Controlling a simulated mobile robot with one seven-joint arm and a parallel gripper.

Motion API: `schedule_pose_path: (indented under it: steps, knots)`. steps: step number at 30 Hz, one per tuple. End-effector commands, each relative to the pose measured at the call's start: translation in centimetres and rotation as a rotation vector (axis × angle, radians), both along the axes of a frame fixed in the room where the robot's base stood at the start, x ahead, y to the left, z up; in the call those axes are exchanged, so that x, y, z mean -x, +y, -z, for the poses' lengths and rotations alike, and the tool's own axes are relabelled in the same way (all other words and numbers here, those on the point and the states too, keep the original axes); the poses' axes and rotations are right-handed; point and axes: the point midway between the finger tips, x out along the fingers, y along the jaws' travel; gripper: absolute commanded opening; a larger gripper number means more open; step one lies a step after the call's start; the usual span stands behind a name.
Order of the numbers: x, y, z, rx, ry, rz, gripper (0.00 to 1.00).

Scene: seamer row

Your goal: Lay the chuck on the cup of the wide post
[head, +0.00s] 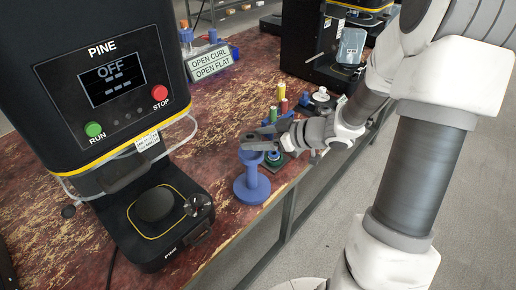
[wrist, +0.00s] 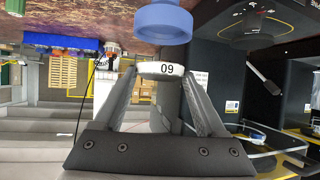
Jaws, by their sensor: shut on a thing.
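A white disc marked 09, the chuck (wrist: 161,70), sits between the two fingertips of my gripper (wrist: 160,76) in the wrist view. My gripper (head: 258,141) is shut on it, and in the head view the fingers hide most of the chuck. A blue post (head: 252,188) with a round base stands on the table directly under my fingertips. Its blue cup (wrist: 162,22) shows at the top of the wrist view, with a small gap between it and the chuck. The cup's inside is hidden.
The PINE seamer (head: 110,90) stands close on the left, its black plate (head: 155,203) beside the post. Several coloured posts (head: 283,91) and a white disc (head: 321,94) stand behind my gripper. A sign (head: 209,62) stands further back. The table edge is close on the right.

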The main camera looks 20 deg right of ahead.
Motion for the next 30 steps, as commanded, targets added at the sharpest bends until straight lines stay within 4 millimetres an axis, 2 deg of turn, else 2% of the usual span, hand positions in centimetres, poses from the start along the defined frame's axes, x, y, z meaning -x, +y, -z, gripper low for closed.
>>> schedule_pose_path:
  steps: [1, 5, 13, 28, 29, 30]
  knots:
    - [0.0, 0.0, 1.2, -0.004, 0.002, 0.001, 0.0]
    - [0.0, 0.0, 3.0, -0.004, 0.002, 0.001, 0.0]
    - [0.0, 0.0, 2.9, -0.001, -0.001, 0.0, 0.0]
    - [0.0, 0.0, 4.1, -0.001, 0.0, 0.0, 0.0]
    - [0.0, -0.1, 4.2, -0.001, 0.002, 0.001, 0.77]
    - [0.0, -0.1, 4.2, -0.001, 0.002, 0.001, 0.84]
